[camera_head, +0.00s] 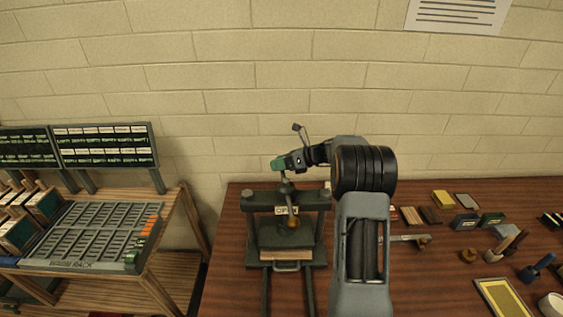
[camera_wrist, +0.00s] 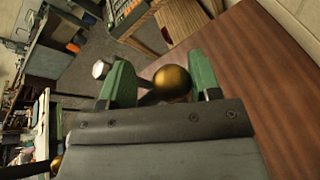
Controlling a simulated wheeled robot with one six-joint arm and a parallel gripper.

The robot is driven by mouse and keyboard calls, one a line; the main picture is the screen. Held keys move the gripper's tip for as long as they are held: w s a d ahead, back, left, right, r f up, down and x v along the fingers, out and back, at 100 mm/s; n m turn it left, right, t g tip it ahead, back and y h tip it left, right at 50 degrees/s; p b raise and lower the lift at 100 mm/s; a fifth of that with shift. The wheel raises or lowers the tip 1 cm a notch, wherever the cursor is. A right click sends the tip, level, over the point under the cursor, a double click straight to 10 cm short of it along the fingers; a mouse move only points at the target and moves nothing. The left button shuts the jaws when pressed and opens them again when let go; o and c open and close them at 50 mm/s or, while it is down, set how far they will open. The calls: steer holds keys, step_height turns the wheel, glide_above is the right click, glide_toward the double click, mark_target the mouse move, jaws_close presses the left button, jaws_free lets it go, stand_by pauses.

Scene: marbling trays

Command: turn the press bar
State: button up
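The dark press (camera_head: 322,200) stands on the table in the head view, with a small "OPEN" sign on its front. A brass ball (camera_head: 292,223) hangs in front of its crossbeam, and its dark central screw (camera_head: 287,188) rises above. My gripper (camera_head: 279,165) is just above the screw's top. In the wrist view my gripper (camera_wrist: 160,70) has its green fingers apart, with a brass ball (camera_wrist: 173,83) between them, nearer the right finger. A dark rod shows beside that ball. Most of the bar is hidden, and contact with the fingers cannot be told.
A slatted rack (camera_head: 95,232) on a wooden stand is at the left, apart from the table. Blocks, a brush (camera_head: 538,266) and a yellow framed tray (camera_head: 502,298) lie on the table (camera_head: 430,285) to the right. A brick wall is close behind.

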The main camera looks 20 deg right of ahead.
steer(key=o, duration=0.3)
steer(key=shift+s+a+f, duration=0.1)
steer(key=shift+a+f, duration=0.1)
steer(key=shift+f, duration=0.15)
steer(key=shift+o, duration=0.2)
steer(key=shift+d+r, duration=0.1)
steer(key=shift+r, duration=0.05)
steer(key=shift+d+r, duration=0.1)
steer(key=shift+d, duration=0.05)
steer(key=b+v, duration=0.3)
steer(key=v, duration=1)
steer(key=shift+d, duration=0.25)
steer(key=shift+r, duration=0.1)
